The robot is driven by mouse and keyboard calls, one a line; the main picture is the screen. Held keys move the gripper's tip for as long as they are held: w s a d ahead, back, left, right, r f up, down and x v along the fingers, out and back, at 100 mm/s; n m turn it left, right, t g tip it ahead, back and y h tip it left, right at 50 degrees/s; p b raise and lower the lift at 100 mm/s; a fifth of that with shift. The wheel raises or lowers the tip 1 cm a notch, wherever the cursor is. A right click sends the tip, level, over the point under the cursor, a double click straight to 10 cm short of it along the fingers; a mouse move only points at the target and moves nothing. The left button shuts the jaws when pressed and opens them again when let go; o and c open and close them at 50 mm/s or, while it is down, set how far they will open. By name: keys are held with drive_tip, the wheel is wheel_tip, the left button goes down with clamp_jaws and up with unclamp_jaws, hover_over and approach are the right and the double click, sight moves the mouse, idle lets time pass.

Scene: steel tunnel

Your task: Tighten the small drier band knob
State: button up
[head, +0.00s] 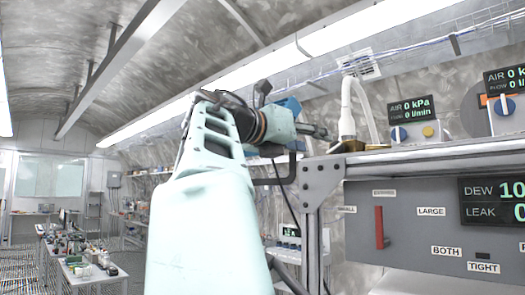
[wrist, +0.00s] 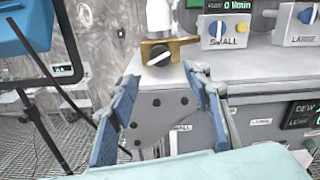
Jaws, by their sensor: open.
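A brass band or clamp (wrist: 185,41) with a round black knob (wrist: 160,55) bearing a white bar sits at the foot of a white hose (wrist: 159,18) in the wrist view. The bar is tilted, rising to the right. The brass part also shows in the head view (head: 350,146) on the bench top's near end. My gripper (wrist: 161,76) is open and empty. Its blue-padded fingers point toward the bench end, with the knob beyond the gap between their tips. In the head view my gripper (head: 322,132) is just left of the brass part, apart from it.
A blue knob (wrist: 215,28) above a "SMALL" label and another above "LARGE" (wrist: 306,16) stand behind right. The bench edge (head: 420,158) and a grey panel with a red handle (head: 380,227) lie below. A blue box on a stand (wrist: 20,30) is at left.

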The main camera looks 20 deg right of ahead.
sight(335, 147)
drive_tip(key=p+x, duration=0.4)
drive_tip(key=x, duration=0.5)
drive_tip(key=shift+d+r, duration=0.1)
drive_tip(key=shift+r, duration=0.05)
drive_tip(key=shift+w+d+p, duration=0.3)
drive_tip(key=shift+d+p, duration=0.2)
drive_tip(key=shift+d, duration=0.15)
drive_tip(key=c, duration=1.2)
